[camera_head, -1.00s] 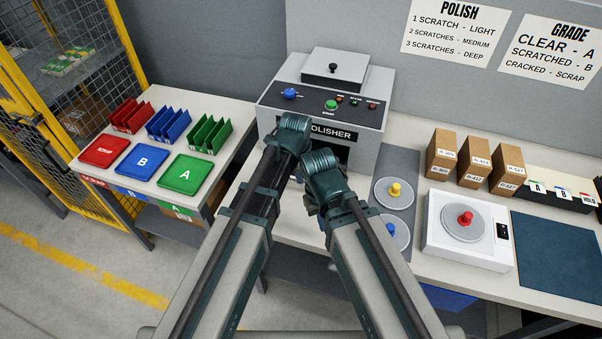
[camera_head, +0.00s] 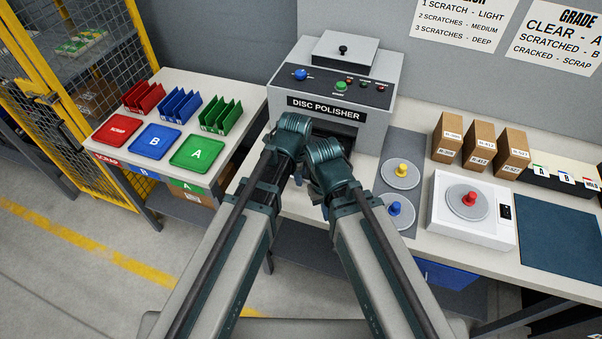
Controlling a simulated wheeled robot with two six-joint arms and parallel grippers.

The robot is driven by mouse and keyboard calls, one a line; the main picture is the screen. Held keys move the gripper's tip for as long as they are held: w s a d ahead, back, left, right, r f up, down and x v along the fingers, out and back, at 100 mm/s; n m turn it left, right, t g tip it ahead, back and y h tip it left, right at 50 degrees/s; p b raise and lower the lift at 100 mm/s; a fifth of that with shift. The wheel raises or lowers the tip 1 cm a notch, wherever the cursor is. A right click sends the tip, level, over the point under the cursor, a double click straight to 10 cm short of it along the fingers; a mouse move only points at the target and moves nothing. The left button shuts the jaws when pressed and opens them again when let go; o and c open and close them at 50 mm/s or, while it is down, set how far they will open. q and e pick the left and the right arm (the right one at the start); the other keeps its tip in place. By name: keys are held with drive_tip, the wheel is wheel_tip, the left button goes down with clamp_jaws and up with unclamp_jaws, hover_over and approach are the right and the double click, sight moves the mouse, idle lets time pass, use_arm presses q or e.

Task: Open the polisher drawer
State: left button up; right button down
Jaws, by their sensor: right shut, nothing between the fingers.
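The disc polisher (camera_head: 375,125) is a grey box at the back of the bench, with a sloped control panel and a "DISC POLISHER" label on its front. Below the label is a dark recess (camera_head: 347,136), partly hidden by my arms. The drawer and any handle cannot be made out behind my wrists. My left gripper (camera_head: 293,124) is in front of the polisher's lower left front; its fingers are hidden. My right gripper (camera_head: 324,151) is just right of it and lower, close beside it, in front of the recess. It is shut and holds nothing.
Left are coloured trays (camera_head: 157,141) and racks (camera_head: 180,106). Right of the polisher are a grey mat (camera_head: 400,150) with yellow-knobbed and blue-knobbed discs, a white scale (camera_head: 455,237) with a red-knobbed disc, brown boxes (camera_head: 479,145) and a dark blue mat (camera_head: 560,230).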

use_arm(q)
drive_tip(key=shift+o, duration=0.4)
drive_tip(key=shift+r, duration=0.1)
wheel_tip(320, 180, up, 13)
drive_tip(key=s+p, duration=0.2)
drive_tip(key=p, duration=1.1)
drive_tip(key=shift+s+a+r+p, duration=0.2)
drive_tip(key=shift+a+p, duration=0.15)
drive_tip(key=s+a+n+g, duration=0.1)
drive_tip(key=s+a+n, duration=0.3)
drive_tip(key=a+n, duration=1.45)
drive_tip(key=s+d+f+y+b, duration=0.1)
drive_tip(key=s+d+f+b, duration=0.2)
drive_tip(key=d, duration=0.4)
drive_tip(key=s+d+f+g+b, duration=0.1)
drive_tip(key=s+d+f+b, duration=0.1)
drive_tip(key=d+f+b, duration=0.3)
drive_tip(key=shift+s+d+f+m+y+b, duration=0.4)
drive_tip(key=shift+d+f+m, duration=0.1)
drive_tip(key=shift+d, duration=0.75)
